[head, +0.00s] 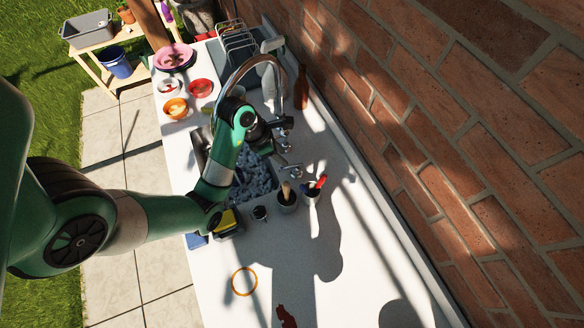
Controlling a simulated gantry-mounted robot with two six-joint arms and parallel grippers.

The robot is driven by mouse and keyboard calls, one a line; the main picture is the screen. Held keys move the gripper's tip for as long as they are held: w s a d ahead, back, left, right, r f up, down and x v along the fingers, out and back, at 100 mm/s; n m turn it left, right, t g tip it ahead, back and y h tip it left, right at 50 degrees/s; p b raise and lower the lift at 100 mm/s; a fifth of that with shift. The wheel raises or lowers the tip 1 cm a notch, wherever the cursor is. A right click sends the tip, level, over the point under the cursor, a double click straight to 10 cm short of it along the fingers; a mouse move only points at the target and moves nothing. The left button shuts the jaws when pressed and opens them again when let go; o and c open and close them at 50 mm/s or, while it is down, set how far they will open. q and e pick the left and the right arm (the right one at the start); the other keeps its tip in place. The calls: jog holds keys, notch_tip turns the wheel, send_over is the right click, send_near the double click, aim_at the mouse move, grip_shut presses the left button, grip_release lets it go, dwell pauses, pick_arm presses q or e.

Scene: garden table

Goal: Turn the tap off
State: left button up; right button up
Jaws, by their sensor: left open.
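The tap (282,90) is a chrome gooseneck that arches over the sink (197,150) from the wall side of the white counter. Chrome fittings, apparently its handles, show at its base, one (290,170) toward the bottom of the picture. My left arm reaches over the sink from the left. My left gripper (268,130) is dark, open and close to the tap's base. The wrist partly hides the sink, and contact with a handle cannot be told. Any running water is too small or hidden to see. My right gripper is not in view.
A brown bottle (301,88) stands behind the tap. Bowls (176,108) and a pink plate (174,58) are at upper left. A brick wall (470,140) bounds the right.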

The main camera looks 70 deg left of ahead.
aim_at(292, 166)
pick_arm(q)
jog(key=b+x, duration=0.3)
jog(key=x, duration=0.4)
jog(key=shift+d, duration=0.1)
jog(key=shift+w+f, duration=0.25)
jog(key=shift+f, duration=0.25)
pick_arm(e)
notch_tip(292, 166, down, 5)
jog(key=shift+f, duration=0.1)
pick_arm(q)
jog(key=shift+c, duration=0.2)
grip_shut()
